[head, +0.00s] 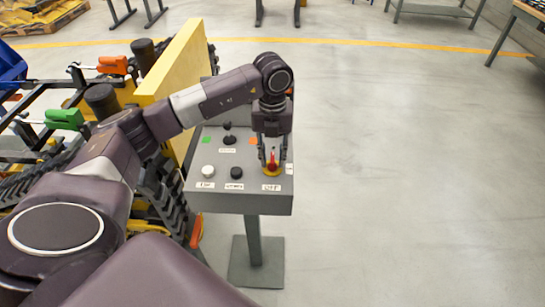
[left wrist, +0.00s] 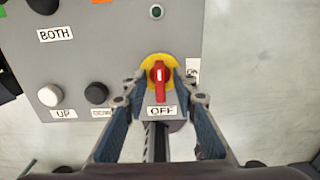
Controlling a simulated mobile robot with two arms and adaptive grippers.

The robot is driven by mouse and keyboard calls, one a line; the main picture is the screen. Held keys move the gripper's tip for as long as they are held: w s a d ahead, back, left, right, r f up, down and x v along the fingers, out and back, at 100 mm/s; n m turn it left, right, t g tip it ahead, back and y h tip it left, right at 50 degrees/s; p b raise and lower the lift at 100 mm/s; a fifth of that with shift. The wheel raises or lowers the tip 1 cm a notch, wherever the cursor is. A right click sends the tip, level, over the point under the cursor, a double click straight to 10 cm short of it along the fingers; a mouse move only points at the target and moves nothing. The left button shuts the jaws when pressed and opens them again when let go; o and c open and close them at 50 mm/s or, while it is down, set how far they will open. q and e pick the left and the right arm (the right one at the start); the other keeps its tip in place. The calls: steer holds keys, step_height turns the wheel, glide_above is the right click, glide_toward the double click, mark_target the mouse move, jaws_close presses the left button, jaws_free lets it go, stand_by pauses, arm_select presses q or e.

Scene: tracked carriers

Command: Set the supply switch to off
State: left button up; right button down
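The supply switch is a red handle on a yellow disc (left wrist: 160,84), at the front right of the grey control panel (head: 222,195). It also shows in the head view (head: 272,165). The handle stands vertical in the left wrist view, in line with the "OFF" label (left wrist: 162,111) below it. A second label (left wrist: 192,70), partly hidden by a fingertip, lies to its right. My left gripper (left wrist: 158,78) points down over the switch, one finger on each side. It is open, with yellow disc showing between handle and fingertips; contact cannot be told. My right gripper is not in view.
A white button (left wrist: 50,95) and a black button (left wrist: 96,93) sit left of the switch, with black knobs (head: 229,139) farther back. A yellow board (head: 180,60) and a carrier with green (head: 63,117) and orange clamps stand left. The floor at right is clear.

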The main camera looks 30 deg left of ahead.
mark_target(272, 157)
arm_select(q)
step_height(272, 157, up, 12)
stand_by(0.6)
stand_by(0.5)
